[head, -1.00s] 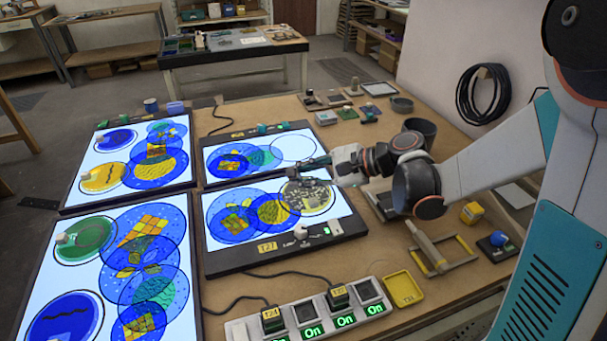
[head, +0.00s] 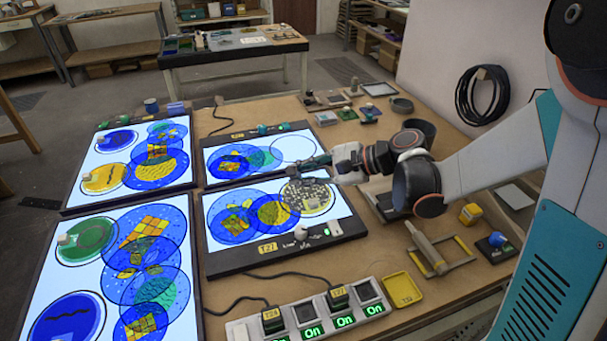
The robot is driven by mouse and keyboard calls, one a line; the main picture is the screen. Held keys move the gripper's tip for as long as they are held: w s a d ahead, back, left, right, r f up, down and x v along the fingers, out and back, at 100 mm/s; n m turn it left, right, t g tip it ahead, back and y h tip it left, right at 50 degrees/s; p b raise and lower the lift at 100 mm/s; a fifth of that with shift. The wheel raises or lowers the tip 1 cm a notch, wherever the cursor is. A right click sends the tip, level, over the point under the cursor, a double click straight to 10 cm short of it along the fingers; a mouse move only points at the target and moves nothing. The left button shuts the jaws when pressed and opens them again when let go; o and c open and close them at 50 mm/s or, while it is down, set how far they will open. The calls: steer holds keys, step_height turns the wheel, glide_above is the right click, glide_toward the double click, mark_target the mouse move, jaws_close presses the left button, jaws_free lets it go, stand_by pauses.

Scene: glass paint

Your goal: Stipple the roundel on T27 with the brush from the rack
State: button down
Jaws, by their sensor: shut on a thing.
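The T27 light panel (head: 225,263) lies on the table, lit, with a yellow T27 tag on its front edge. Its right-hand roundel (head: 308,196) is dark and covered in many small pale speckles, with a lighter patch at lower right. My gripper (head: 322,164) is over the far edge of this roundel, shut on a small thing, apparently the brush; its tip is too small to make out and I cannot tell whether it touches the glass. The yellow rack (head: 458,248) stands right of T27, with a grey-handled tool (head: 426,243) lying across it.
Another lit panel (head: 250,139) lies just behind T27, and two larger ones are at the left. A power strip (head: 340,315) with lit switches and a yellow tray (head: 402,288) are in front. A dark cup (head: 420,130) stands behind my arm.

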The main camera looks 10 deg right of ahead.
steer(key=shift+r, duration=0.6)
steer(key=shift+r+p, duration=0.15)
steer(key=shift+p, duration=0.2)
steer(key=shift+r+p, duration=1.35)
steer(key=shift+r, duration=0.5)
